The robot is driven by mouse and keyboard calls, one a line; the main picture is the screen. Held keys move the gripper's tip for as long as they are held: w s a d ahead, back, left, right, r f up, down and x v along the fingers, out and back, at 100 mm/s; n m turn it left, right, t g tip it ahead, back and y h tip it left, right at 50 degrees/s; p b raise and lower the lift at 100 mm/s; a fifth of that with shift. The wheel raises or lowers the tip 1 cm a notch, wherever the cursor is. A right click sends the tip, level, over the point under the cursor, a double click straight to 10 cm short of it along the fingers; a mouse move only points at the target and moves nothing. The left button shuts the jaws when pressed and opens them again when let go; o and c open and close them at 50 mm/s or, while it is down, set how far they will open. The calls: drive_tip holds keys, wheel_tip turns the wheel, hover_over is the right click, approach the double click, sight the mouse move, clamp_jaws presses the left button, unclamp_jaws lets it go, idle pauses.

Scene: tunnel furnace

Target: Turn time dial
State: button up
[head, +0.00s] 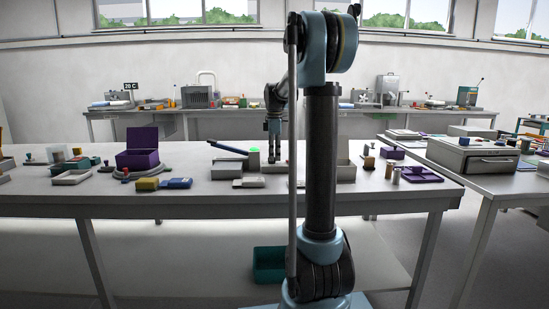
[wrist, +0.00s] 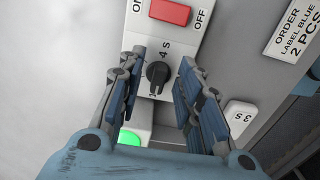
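In the wrist view, the time dial (wrist: 158,74) is a black knob on a white panel with markings around it, among them "4 S". My gripper (wrist: 160,70) is open, with one blue-grey finger to the left of the dial and one to the right. Both fingers look apart from the dial, with a gap on each side. In the head view, my gripper (head: 273,150) points down over the front table, behind my arm's column. The dial cannot be made out there.
A red switch (wrist: 170,11) between "ON" and "OFF" sits above the dial. A glowing green button (wrist: 130,137) lies below it. An order label (wrist: 296,30) and a small "3S" label (wrist: 241,113) are at the right. Blocks and a purple box (head: 140,158) stand left on the table.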

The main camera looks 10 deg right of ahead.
drive_tip(key=shift+f, duration=0.45)
clamp_jaws()
